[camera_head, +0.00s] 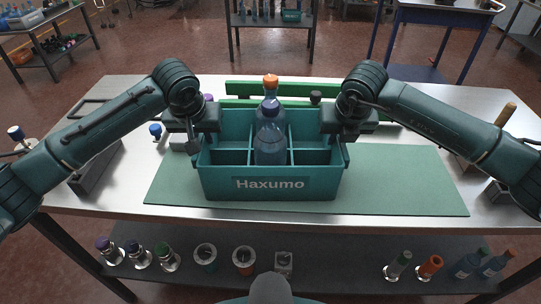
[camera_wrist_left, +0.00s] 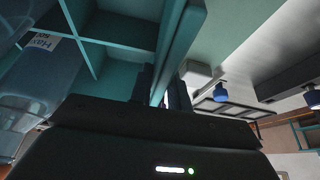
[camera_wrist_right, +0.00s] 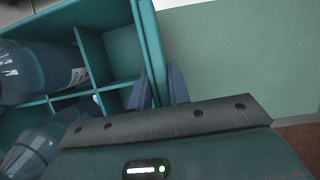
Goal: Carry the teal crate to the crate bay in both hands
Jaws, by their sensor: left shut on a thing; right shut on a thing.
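The teal crate (camera_head: 215,182), labelled Haxumo, is upright at the middle of the table, over the green mat (camera_head: 405,180). I cannot tell whether it touches the mat. A purple-capped bottle (camera_head: 270,145) and an orange-capped bottle (camera_head: 270,90) stand in its middle compartments. My left gripper (camera_head: 196,142) is shut on the crate's left wall, which also shows in the left wrist view (camera_wrist_left: 182,38). My right gripper (camera_head: 344,142) is shut on its right wall, seen in the right wrist view (camera_wrist_right: 150,40). I cannot tell which place is the crate bay.
Green bars (camera_head: 300,87) lie behind the crate on the metal table (camera_head: 480,105). A blue-capped item (camera_head: 155,130) stands left of it. A lower shelf (camera_head: 330,272) holds several bottles and cups. The mat's right part is clear. Other tables stand further back.

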